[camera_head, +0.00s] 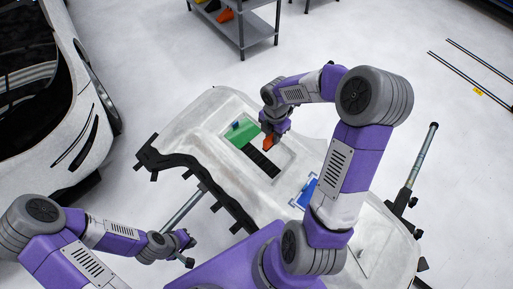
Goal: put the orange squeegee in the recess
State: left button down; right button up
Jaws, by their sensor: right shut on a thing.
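The orange squeegee (269,142) is held in my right gripper (271,133), above the large white panel (190,134). The gripper covers part of the squeegee. A framed recessed area in the panel holds a green piece (242,134) and, beside it, a black slotted strip (261,161). The squeegee is over the right side of this area; I cannot tell whether it touches the panel. My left gripper (186,240) is off the panel's lower left side, away from the squeegee, and too small to read its jaws.
A blue piece (304,193) lies on the panel, partly hidden by my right arm. The panel rests on a stand with a metal bar (184,209). A white car (88,130) stands at left. A grey shelf (257,33) with orange items stands at the back.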

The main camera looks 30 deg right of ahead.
jog(key=shift+s+d+n, duration=0.1)
jog(key=shift+d+n, duration=0.2)
jog(key=shift+n, duration=0.1)
jog(key=shift+d+f, duration=0.1)
jog(key=shift+f, duration=0.05)
notch_tip(320, 180, down, 10)
jog(key=b, duration=0.3)
jog(key=shift+r, duration=0.25)
jog(key=shift+f, duration=0.2)
jog(key=o, duration=0.9)
jog(key=shift+o, duration=0.2)
